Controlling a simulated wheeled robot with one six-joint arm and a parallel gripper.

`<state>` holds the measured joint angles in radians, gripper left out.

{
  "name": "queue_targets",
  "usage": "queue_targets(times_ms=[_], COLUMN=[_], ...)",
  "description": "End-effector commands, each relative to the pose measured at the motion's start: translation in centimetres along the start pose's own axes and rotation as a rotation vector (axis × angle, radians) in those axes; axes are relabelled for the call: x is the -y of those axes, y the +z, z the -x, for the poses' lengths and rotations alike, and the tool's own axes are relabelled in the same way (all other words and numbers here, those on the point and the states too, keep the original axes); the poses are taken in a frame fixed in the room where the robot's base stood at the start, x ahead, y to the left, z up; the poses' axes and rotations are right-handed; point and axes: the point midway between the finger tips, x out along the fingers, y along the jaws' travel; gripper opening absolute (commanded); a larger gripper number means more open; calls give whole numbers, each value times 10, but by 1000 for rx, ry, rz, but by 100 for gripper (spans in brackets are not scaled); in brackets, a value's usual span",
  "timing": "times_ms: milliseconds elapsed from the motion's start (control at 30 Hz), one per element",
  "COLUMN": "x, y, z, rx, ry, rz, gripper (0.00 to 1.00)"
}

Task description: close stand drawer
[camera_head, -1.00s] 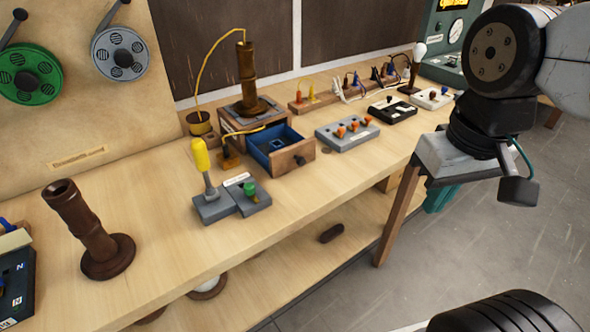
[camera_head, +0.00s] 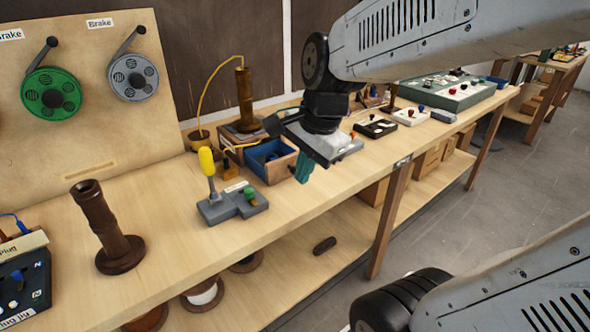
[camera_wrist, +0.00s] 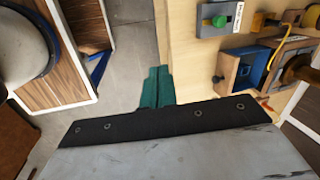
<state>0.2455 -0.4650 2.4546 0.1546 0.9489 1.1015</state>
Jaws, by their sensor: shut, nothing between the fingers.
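The stand drawer (camera_head: 280,172) is open, with a wooden front and a blue interior. It sticks out of the wooden stand (camera_head: 229,140), which carries a brown lamp column (camera_head: 244,95). In the wrist view the blue drawer (camera_wrist: 252,68) is at the upper right, its front and dark knob (camera_wrist: 217,79) facing left. My gripper (camera_head: 304,168) has teal fingers, closed together and empty. It hangs just right of the drawer's front in the head view; I cannot tell whether they touch. In the wrist view the fingers (camera_wrist: 156,86) lie left of the drawer, with a clear gap.
A grey switch block (camera_head: 232,205) with a yellow-handled lever stands in front of the stand. A brown turned column (camera_head: 108,230) stands at the left. Control boxes (camera_head: 375,127) line the bench to the right. The bench front between column and block is clear.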

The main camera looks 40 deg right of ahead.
Motion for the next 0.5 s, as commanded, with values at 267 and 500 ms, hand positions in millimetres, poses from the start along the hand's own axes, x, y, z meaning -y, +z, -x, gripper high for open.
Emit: queue_targets(times_ms=[267, 500], x=[47, 60], y=[-86, -132], z=[-37, -55], rx=[21, 50], ry=[-101, -160], rz=[-1075, -1585], gripper=[0, 0])
